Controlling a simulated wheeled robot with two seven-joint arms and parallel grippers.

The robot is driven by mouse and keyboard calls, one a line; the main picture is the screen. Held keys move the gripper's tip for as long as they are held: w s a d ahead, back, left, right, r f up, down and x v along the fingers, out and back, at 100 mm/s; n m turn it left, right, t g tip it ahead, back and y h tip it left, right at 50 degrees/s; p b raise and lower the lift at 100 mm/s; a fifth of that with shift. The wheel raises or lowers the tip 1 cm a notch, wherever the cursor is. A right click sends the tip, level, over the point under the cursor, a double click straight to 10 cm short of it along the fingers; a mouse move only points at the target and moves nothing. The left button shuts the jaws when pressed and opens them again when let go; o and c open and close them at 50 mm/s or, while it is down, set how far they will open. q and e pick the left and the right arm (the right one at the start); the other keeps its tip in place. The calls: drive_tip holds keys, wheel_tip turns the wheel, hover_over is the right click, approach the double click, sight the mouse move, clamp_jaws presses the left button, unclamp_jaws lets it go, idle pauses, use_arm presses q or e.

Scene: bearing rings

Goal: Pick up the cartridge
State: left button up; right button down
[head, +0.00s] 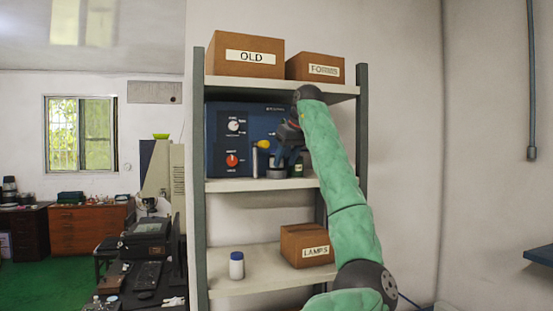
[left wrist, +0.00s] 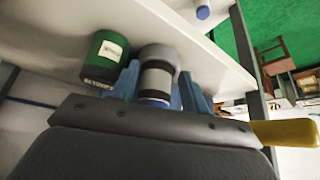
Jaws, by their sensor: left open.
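The cartridge (left wrist: 157,80), a pale cylinder with dark bands, stands upright on the middle shelf, above a wider grey round part (left wrist: 160,53). In the left wrist view it is between the blue fingers of my left gripper (left wrist: 160,92). The fingers are open on either side of it, and contact cannot be told. In the head view my left gripper (head: 287,153) is low over the middle shelf and mostly hides the cartridge. The grey round part shows below it there (head: 277,173). My right gripper is in neither view.
A green can with a pale label (left wrist: 106,57) stands close beside the cartridge. A yellow-ended object (head: 263,144) is close left of the gripper. A blue panelled unit (head: 219,150) stands behind. The upper shelf (head: 255,84) is overhead.

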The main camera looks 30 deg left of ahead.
use_arm(q)
drive_tip(key=shift+w+r, duration=0.1)
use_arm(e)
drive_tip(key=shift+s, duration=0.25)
use_arm(q)
drive_tip(key=shift+a+p, duration=0.35)
drive_tip(key=shift+w+a+r+p, duration=0.1)
drive_tip(key=shift+w+a+p, duration=0.05)
drive_tip(key=shift+a+p, duration=0.3)
drive_tip(key=shift+w+a+p, duration=0.15)
drive_tip(key=shift+a+p, duration=0.05)
drive_tip(key=shift+a, duration=0.35)
drive_tip(key=shift+w+a+p, duration=0.2)
drive_tip(key=shift+a+p, duration=0.25)
drive_tip(key=shift+a, duration=0.15)
drive_tip(key=shift+w+a+p, duration=0.15)
drive_tip(key=shift+a+p, duration=0.3)
drive_tip(key=shift+a, duration=0.1)
drive_tip(key=shift+w+a+f+p, duration=0.1)
drive_tip(key=shift+f+p, duration=0.35)
drive_tip(key=shift+f, duration=0.3)
drive_tip(key=c, duration=0.7)
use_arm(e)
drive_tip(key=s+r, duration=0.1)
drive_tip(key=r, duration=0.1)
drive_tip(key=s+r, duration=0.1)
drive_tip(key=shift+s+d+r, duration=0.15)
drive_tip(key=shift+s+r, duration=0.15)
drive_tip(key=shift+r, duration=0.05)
